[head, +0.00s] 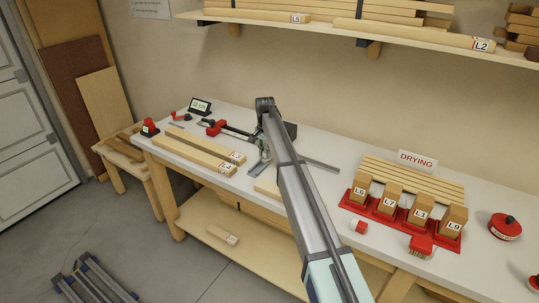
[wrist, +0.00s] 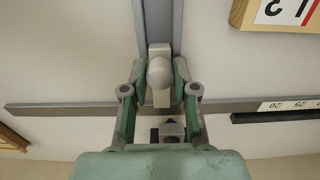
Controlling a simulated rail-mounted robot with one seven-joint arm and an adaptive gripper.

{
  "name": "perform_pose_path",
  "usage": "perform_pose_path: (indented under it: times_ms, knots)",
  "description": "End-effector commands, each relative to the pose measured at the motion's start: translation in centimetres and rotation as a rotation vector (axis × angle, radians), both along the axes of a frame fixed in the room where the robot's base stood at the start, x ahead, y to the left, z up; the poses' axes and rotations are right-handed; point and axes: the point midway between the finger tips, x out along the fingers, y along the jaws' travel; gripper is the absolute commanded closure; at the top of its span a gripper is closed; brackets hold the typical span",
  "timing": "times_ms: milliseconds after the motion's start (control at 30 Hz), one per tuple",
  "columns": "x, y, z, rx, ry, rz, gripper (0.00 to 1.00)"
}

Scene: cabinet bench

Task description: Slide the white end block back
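The white end block (wrist: 160,72), a pale block with a rounded knob, sits at the near end of a grey rail (wrist: 163,20) in the wrist view. My gripper (wrist: 160,78) points down over it, with one green-grey finger close against each side of the knob. No clear gap shows between the fingertips and the knob, so it looks shut on it. In the head view my arm reaches over the bench (head: 335,192) and hides the block and most of the gripper.
A metal rule (wrist: 70,108) crosses under the gripper. A labelled board (wrist: 285,12) lies at upper right in the wrist view. In the head view, labelled boards (head: 190,155) lie left of my arm; a red rack (head: 385,215) with upright labelled blocks stands right.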

Motion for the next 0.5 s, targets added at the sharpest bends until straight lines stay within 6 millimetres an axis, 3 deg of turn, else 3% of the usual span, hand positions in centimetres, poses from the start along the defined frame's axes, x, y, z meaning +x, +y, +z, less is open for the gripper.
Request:
perform_pose_path:
  times_ms: [500]
  knots:
    - [-1.2, 0.5, -0.1, 0.0, 0.001, 0.001, 0.91]
